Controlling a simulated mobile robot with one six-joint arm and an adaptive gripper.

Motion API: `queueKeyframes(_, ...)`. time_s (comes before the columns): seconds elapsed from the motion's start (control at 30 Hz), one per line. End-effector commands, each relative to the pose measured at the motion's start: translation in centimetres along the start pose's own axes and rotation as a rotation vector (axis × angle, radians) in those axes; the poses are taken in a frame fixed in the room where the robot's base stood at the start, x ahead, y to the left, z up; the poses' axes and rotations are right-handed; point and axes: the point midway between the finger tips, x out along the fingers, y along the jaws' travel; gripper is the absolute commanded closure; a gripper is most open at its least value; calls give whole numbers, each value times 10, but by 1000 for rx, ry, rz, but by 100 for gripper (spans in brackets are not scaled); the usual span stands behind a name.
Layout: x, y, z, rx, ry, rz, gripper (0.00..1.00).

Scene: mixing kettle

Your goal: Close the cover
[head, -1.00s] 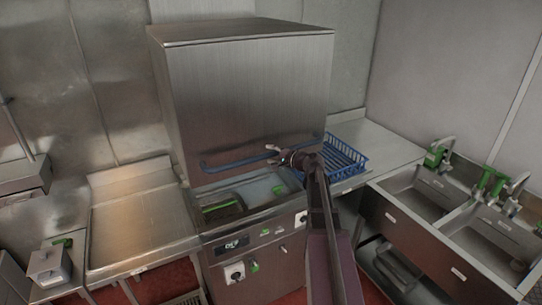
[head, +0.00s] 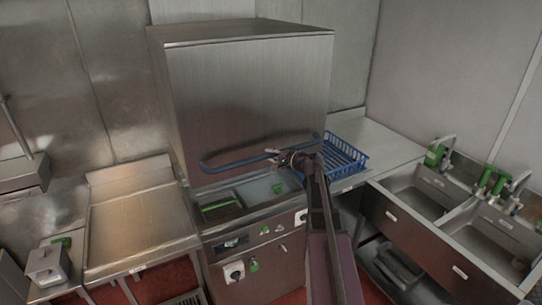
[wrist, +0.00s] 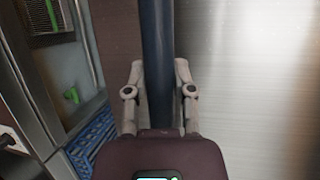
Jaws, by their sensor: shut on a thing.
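The cover is a large brushed-metal hood (head: 245,95) on the machine in the head view. It is raised, with a gap between its lower edge and the machine's basin (head: 225,208). A blue bar handle (head: 235,160) runs across the hood's lower front. My gripper (head: 287,157) is at the right part of this handle. In the wrist view, my gripper's two fingers (wrist: 159,75) stand on either side of the dark blue handle (wrist: 158,35) and are shut on it. The hood's metal face (wrist: 255,80) fills the right of that view.
A blue wire rack (head: 345,157) sits on the counter right of the hood. A double sink (head: 455,215) with green-handled taps is further right. A bare metal table (head: 140,225) stands at the left. The machine's control panel (head: 250,245) is below the basin.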

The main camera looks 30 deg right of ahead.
Motion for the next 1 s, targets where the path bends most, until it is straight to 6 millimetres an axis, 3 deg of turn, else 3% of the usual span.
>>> queueKeyframes(1.0, 26, 142, -10, -2, -1, 3, 100)
